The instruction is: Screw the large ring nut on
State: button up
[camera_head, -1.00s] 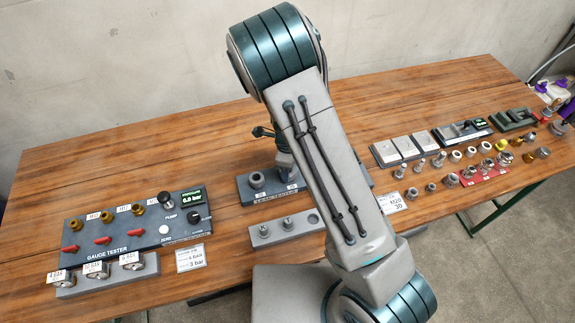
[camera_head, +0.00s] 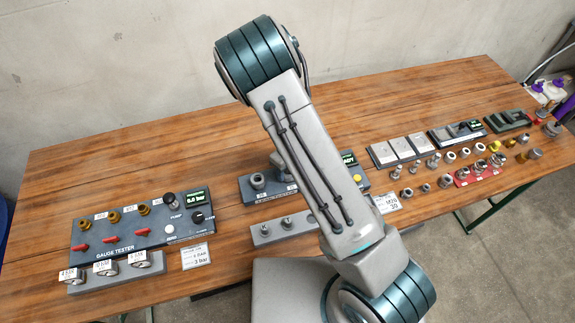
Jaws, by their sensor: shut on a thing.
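My arm crosses the middle of the head view and covers part of the grey-blue leak tester block (camera_head: 246,190). A round metal fitting (camera_head: 257,181) stands on the left of the block. A lit green display (camera_head: 349,158) and a yellow button (camera_head: 357,179) show on its right. I cannot pick out the large ring nut for certain. Several metal rings and fittings, such as a pale ring (camera_head: 466,152), stand in rows on the right of the table.
A gauge tester (camera_head: 130,243) with red levers and several gauges in front fills the left of the wooden table (camera_head: 160,150). A light grey holder (camera_head: 284,228) lies before the block. The back left is clear.

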dwell(0.4)
jog(key=shift+r+m+p, duration=0.1)
jog(key=shift+m+p, duration=0.4)
jog(key=m, duration=0.4)
jog(key=shift+m, duration=0.5)
jog(key=m, duration=0.6)
jog(key=o, duration=0.8)
